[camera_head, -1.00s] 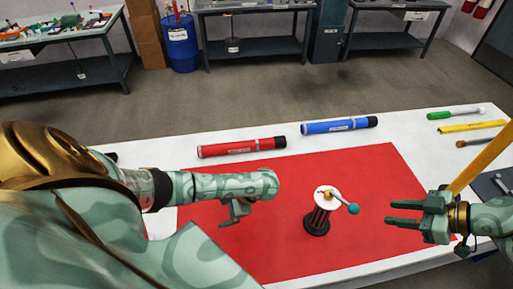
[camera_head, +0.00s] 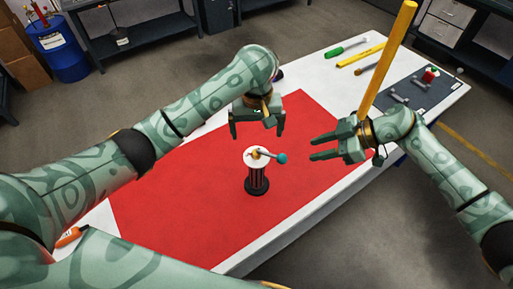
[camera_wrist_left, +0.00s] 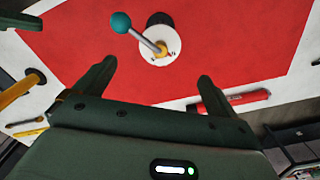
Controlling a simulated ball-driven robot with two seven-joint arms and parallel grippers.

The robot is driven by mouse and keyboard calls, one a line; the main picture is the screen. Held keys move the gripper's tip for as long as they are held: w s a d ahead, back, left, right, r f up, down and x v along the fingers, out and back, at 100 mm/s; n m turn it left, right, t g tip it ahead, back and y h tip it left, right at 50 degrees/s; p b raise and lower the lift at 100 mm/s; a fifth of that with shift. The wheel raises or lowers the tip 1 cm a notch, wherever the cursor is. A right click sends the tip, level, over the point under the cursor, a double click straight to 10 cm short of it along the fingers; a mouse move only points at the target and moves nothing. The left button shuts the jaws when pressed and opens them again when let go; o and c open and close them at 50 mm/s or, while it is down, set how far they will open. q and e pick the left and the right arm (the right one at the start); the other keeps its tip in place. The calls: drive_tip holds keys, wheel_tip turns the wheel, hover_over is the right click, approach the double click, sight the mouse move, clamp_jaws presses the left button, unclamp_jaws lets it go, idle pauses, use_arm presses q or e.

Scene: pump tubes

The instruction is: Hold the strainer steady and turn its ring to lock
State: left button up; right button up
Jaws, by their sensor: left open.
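The strainer (camera_head: 257,180) stands upright on the red mat (camera_head: 190,205), a dark ribbed cylinder with a white top. A yellow hub and a lever with a teal ball (camera_head: 282,158) sit on that top. In the left wrist view the white top (camera_wrist_left: 150,52) and teal ball (camera_wrist_left: 121,22) show beyond the fingers. My left gripper (camera_head: 257,130) is open and empty, fingers down, just behind the strainer in the head view and apart from it. My right gripper (camera_head: 312,147) is open and empty, fingers pointing left, to the right of the teal ball and apart from it.
A yellow bar (camera_head: 387,60) rises beside my right wrist. A green-handled tool (camera_head: 348,48) and a grey tray (camera_head: 420,90) lie at the table's far right. A red tube (camera_wrist_left: 240,99) shows in the left wrist view. The mat around the strainer is clear.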

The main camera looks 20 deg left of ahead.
sight(257, 158)
use_arm(q)
wheel_tip(257, 158, down, 13)
drive_tip(key=shift+f, duration=0.1)
idle(0.3)
drive_tip(key=c, duration=1.4)
use_arm(e)
drive_tip(key=shift+c, duration=0.3)
drive_tip(key=shift+w+r, duration=0.15)
drive_tip(key=shift+r, duration=0.05)
drive_tip(key=c, duration=0.5)
drive_tip(key=shift+w+r, duration=0.6)
drive_tip(key=shift+r, duration=0.25)
clamp_jaws()
drive_tip(key=d+m+h, duration=0.1)
drive_tip(key=m, duration=0.2)
drive_tip(key=w+d+r+m+h, duration=0.1)
drive_tip(key=m, duration=0.2)
drive_tip(key=w+r+m+t+h, duration=0.1)
drive_tip(key=m, duration=0.3)
drive_tip(key=shift+d+r+h, duration=0.15)
drive_tip(key=shift+d+h, duration=0.15)
drive_tip(key=shift+d, duration=0.1)
